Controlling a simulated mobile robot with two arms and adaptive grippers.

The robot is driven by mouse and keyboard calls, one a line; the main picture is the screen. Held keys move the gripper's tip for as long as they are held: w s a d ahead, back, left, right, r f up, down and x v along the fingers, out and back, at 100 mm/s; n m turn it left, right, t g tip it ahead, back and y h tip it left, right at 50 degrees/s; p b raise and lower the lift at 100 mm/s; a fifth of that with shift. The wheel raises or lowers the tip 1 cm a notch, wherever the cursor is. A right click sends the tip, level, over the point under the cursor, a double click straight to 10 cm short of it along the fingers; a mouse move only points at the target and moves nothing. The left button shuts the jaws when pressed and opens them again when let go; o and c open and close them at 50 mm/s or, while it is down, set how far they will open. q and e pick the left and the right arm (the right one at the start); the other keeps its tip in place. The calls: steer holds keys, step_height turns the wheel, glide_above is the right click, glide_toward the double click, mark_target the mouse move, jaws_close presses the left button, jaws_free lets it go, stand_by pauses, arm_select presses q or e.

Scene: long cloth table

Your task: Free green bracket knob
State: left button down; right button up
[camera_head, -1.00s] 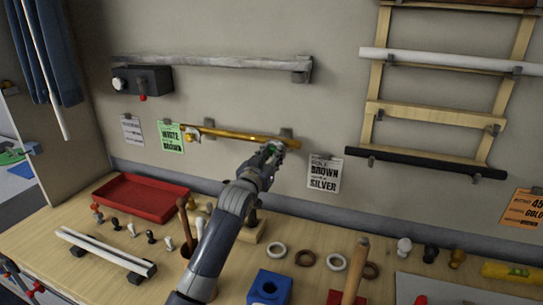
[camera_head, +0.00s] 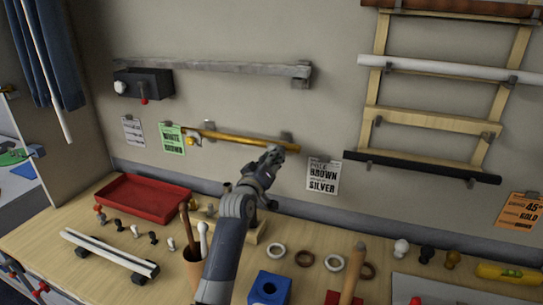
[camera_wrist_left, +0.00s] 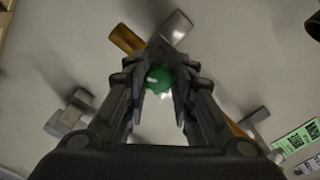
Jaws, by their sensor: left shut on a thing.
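The gold pole (camera_head: 238,138) lies along the wall, with a grey bracket (camera_head: 287,136) near its right end. A second bracket, at its left end, has a pale gold piece (camera_head: 195,139) beside it. My left gripper (camera_head: 276,153) is just below and in front of the right bracket. In the left wrist view, its fingers (camera_wrist_left: 160,82) are shut on the round green knob (camera_wrist_left: 158,79). The pole (camera_wrist_left: 126,39) and bracket (camera_wrist_left: 175,26) appear behind the knob. The head view hides the knob, and I cannot tell whether it still touches the bracket. My right gripper is out of view.
Below are a red tray (camera_head: 144,198), a blue block (camera_head: 269,288), several rings and loose knobs on the table.

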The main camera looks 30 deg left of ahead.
arm_select(q)
steer(key=n+p, duration=0.2)
steer(key=n, duration=0.4)
steer(key=n+p, duration=0.3)
steer(key=n, duration=0.2)
steer(key=shift+r+n+p, duration=0.2)
steer(key=shift+n+p, duration=0.1)
steer(key=shift+n, duration=0.1)
stand_by(0.3)
steer(key=c, duration=1.3)
jaws_free()
steer(key=shift+w+f, duration=0.1)
steer(key=shift+v, duration=3.8)
